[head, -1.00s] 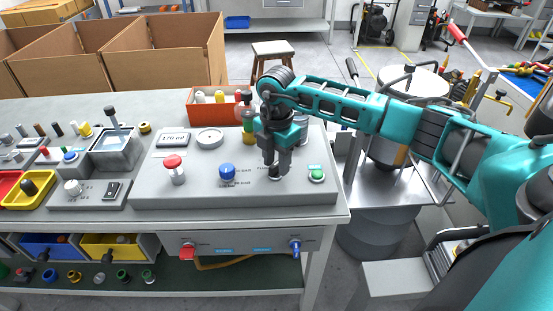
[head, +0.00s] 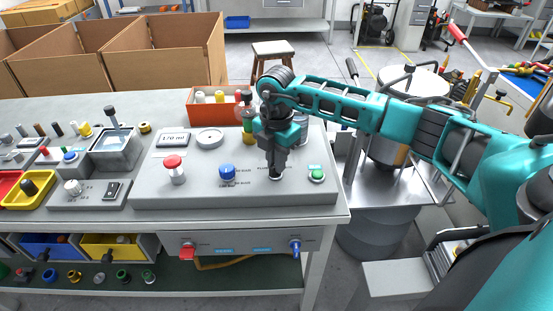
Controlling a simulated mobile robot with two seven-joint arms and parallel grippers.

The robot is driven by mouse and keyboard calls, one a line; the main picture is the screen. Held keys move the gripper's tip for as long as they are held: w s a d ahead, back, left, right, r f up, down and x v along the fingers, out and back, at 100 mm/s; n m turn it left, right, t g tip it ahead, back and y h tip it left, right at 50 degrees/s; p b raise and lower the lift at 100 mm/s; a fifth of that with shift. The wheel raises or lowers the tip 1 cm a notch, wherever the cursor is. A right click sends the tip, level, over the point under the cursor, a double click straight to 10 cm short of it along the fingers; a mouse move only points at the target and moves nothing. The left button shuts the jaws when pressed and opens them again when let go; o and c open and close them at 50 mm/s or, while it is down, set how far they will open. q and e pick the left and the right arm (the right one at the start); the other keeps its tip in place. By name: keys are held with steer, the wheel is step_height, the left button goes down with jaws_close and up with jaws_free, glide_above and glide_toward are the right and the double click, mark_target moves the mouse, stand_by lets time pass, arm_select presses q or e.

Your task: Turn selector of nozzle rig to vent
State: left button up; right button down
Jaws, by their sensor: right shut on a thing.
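The nozzle rig (head: 200,193) is a grey console on the bench with a display (head: 173,140), a round dial or dish (head: 209,138), a red knob (head: 174,168), a blue knob (head: 227,172) and a green button (head: 317,175). My right gripper (head: 275,174) points straight down and is shut on a small dark selector knob (head: 275,178) between the blue knob and the green button. The fingers hide most of the knob, so its pointer and setting cannot be read. My left gripper is not in view.
An orange-red bin (head: 202,114) with bottles stands behind the rig. A smaller grey panel (head: 92,190) and a yellow tray (head: 36,187) lie to the left. Cardboard boxes (head: 165,55) stand at the back left. A steel drum (head: 385,150) stands right of the bench.

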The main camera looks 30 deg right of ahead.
steer(key=n, duration=0.3)
steer(key=shift+w+n, duration=0.1)
steer(key=shift+n, duration=0.3)
steer(key=n, duration=0.4)
steer(key=shift+a, duration=0.1)
steer(key=shift+n, duration=0.3)
steer(key=c, duration=1.1)
jaws_free()
steer(key=shift+c, duration=0.2)
step_height(320, 180, up, 13)
